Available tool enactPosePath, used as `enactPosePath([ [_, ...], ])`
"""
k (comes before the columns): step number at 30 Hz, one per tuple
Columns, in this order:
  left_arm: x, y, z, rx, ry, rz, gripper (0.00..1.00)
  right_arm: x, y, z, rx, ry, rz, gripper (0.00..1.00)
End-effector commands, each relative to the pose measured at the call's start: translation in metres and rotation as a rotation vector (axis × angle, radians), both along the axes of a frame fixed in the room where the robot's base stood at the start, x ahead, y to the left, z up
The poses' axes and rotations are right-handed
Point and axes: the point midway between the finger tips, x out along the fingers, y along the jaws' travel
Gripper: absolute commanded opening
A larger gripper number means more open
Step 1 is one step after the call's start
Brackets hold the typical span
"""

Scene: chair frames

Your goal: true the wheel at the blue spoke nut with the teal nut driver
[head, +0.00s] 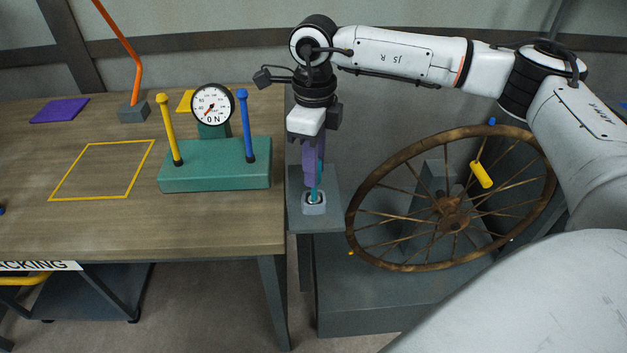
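The spoked wheel (453,212) with a rusty brown rim stands tilted on a grey stand at the right. The blue spoke nut (492,121) shows at the top of its rim. The teal nut driver (317,193) stands upright in a small grey holder (314,204) on a ledge beside the table. My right gripper (315,178) points down with its purple fingers at the driver, which they partly hide. I cannot tell whether the fingers are shut on it. My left gripper is not in view.
A teal gauge stand (215,178) with a dial (212,105) and yellow and blue posts sits on the wooden table (100,222). A yellow cylinder (481,174) is among the spokes. An orange lamp arm (125,50) and purple pad (60,110) are at the back left.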

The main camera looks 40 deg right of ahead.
Motion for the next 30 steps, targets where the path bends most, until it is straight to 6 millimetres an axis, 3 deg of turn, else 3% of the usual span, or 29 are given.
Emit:
enactPosePath([
  [15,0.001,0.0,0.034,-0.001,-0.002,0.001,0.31,0.0,0.0,0.048,0.0,0.0,0.0,0.0],
  [25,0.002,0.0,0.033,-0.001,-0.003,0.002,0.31,0.0,0.001,0.047,0.0,0.0,0.011,0.0],
  [30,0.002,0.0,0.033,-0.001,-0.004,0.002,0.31,-0.009,0.012,0.045,0.0,0.001,0.215,0.0],
])
